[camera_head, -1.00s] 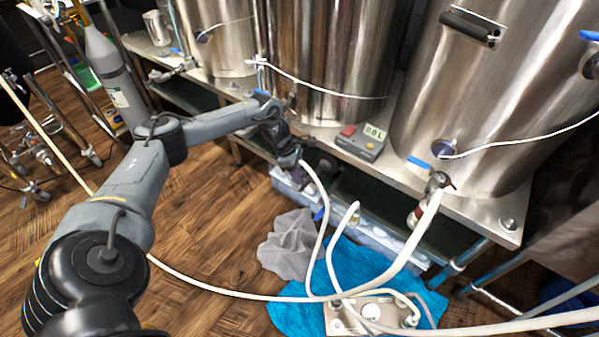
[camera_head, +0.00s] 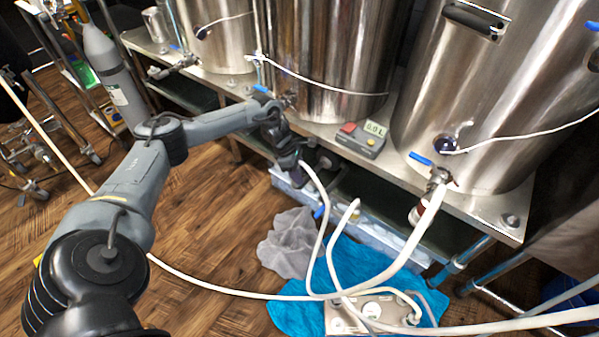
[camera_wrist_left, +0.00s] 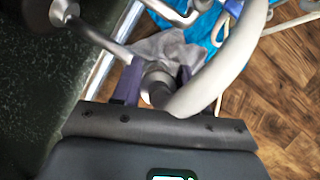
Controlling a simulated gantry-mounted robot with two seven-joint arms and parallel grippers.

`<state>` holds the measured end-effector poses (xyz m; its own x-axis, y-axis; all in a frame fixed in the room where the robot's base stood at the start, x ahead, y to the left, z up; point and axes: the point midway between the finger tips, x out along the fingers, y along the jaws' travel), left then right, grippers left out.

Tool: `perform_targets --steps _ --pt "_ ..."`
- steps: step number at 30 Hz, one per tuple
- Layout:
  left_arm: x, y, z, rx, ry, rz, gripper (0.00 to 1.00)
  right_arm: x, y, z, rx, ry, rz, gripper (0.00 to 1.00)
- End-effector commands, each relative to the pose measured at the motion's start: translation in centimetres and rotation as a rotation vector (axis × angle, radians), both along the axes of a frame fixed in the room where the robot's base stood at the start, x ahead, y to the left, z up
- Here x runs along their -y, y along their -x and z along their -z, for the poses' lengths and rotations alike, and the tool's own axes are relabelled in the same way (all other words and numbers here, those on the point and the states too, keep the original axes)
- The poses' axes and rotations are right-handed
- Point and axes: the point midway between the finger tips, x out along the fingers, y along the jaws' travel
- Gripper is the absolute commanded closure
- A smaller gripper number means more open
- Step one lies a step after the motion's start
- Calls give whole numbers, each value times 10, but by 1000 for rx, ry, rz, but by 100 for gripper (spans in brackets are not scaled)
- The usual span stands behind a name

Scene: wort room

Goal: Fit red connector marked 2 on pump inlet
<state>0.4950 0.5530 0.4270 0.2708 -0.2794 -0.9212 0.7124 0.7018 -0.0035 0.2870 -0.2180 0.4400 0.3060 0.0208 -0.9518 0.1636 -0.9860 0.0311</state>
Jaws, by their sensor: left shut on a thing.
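My left gripper (camera_head: 298,170) is at the shelf edge below the middle tank. In the left wrist view its fingers (camera_wrist_left: 157,82) are shut on the metal end fitting (camera_wrist_left: 156,88) of a thick white hose. That hose hangs from the gripper in the head view (camera_head: 319,195). A metal rod-like pipe (camera_wrist_left: 100,40) lies just beyond the fingers; I cannot tell whether it touches the fitting. A flat box with hose ports (camera_head: 343,318), possibly the pump, lies on a blue cloth (camera_head: 290,318). No red connector with a legible 2 shows. My right gripper is out of view.
Large steel tanks (camera_head: 325,60) stand on a metal bench. A small meter box (camera_head: 360,143) with a red button sits on it. A blue-handled valve (camera_head: 438,176) carries another hose.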

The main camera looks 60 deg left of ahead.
Motion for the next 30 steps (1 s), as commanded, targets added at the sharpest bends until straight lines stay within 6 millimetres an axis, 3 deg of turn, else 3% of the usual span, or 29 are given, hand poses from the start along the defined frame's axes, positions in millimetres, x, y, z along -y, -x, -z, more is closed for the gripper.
perform_targets --steps 18,19,24,30 --pt "0 0 13 0 0 0 93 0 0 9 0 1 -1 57" --pt "0 0 12 -1 1 0 52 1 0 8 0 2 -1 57" --pt "0 1 13 -2 -1 -1 27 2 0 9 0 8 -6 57" --pt "0 1 14 -4 -1 0 27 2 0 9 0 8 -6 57"
